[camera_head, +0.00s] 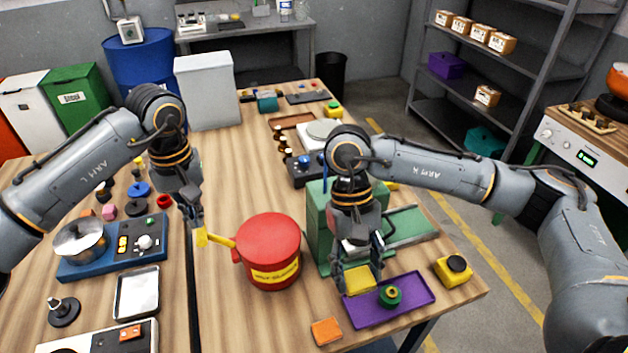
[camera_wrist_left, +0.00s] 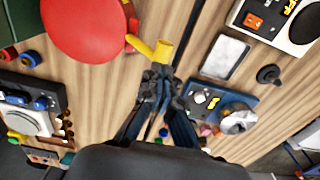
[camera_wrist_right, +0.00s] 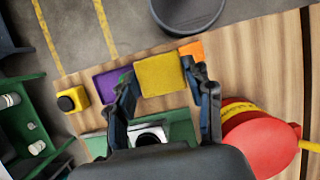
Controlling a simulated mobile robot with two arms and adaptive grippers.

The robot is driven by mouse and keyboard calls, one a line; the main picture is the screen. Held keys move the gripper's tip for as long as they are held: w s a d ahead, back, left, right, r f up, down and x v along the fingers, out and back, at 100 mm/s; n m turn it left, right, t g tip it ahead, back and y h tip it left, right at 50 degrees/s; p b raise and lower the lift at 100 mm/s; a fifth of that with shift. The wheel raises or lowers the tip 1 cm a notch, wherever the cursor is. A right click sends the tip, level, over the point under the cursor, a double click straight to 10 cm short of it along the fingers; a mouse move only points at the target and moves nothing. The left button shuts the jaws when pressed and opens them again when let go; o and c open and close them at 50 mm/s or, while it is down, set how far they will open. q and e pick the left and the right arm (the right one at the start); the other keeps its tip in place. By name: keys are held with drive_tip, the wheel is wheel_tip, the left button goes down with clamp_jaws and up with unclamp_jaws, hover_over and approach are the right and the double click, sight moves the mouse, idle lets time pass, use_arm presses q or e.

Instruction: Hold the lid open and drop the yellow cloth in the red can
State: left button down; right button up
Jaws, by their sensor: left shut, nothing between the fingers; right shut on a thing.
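The red can (camera_head: 272,272) stands on the wooden bench with its round red lid (camera_head: 268,236) down and a yellow label on its side. A yellow lever (camera_head: 220,240) sticks out to the left from the lid. My left gripper (camera_head: 198,222) is shut and empty by the lever's outer end; in the left wrist view its fingertips (camera_wrist_left: 158,76) are close to that end, and I cannot tell whether they touch. My right gripper (camera_head: 360,268) is shut on the yellow cloth (camera_head: 360,280), over the purple tray (camera_head: 418,292). The cloth also shows between the fingers in the right wrist view (camera_wrist_right: 160,76).
A green machine (camera_head: 318,225) stands right of the can, close behind my right gripper. An orange block (camera_head: 326,331) and a yellow button box (camera_head: 453,271) are nearby. Bare wood lies in front of the can.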

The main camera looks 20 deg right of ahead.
drive_tip(key=w+a+m+t+y, duration=0.1)
drive_tip(key=w+a+m+y, duration=0.2)
drive_tip(key=a+m, duration=0.6)
drive_tip(key=shift+w+a+f, duration=0.35)
drive_tip(key=shift+w+a, duration=0.15)
drive_tip(key=shift+w, duration=0.25)
use_arm(q)
drive_tip(key=shift+f, duration=0.95)
drive_tip(key=shift+a, duration=0.1)
